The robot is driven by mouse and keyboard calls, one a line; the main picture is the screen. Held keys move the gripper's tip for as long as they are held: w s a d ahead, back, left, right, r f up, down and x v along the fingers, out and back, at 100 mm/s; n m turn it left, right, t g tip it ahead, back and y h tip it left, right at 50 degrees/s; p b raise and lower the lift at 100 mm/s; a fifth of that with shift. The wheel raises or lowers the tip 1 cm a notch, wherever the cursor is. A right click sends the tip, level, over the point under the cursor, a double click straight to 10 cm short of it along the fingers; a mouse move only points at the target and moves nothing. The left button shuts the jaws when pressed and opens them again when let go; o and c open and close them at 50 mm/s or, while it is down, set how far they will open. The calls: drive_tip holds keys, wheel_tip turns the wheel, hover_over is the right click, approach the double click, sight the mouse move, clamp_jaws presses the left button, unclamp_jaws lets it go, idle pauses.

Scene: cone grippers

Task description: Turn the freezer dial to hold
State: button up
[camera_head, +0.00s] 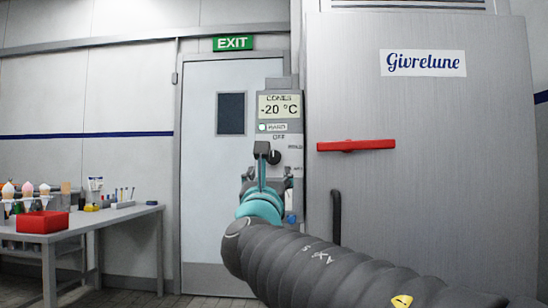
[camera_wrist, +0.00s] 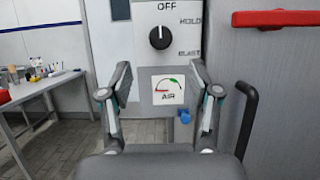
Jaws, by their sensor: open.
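The freezer dial (camera_wrist: 160,37) is a round black knob on a grey control panel (camera_head: 279,100). Its white mark points up at the OFF label, with HOLD and BLAST printed to its right. In the head view the dial (camera_head: 274,157) shows just right of my gripper (camera_head: 262,150), which partly covers the panel. In the wrist view my gripper (camera_wrist: 162,78) is open and empty. Its two fingers stand left and right of the AIR gauge (camera_wrist: 168,88), below the dial and apart from it.
The freezer door (camera_head: 450,170) on the right has a red handle (camera_head: 356,145) and a dark curved bar (camera_head: 336,215). A table (camera_head: 125,213) with a red bin (camera_head: 42,222) stands left.

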sight(273, 157)
drive_tip(key=p+x, duration=0.2)
drive_tip(key=x, duration=0.8)
drive_tip(key=shift+w+r, duration=0.1)
drive_tip(key=shift+w, duration=0.15)
drive_tip(key=c, duration=1.1)
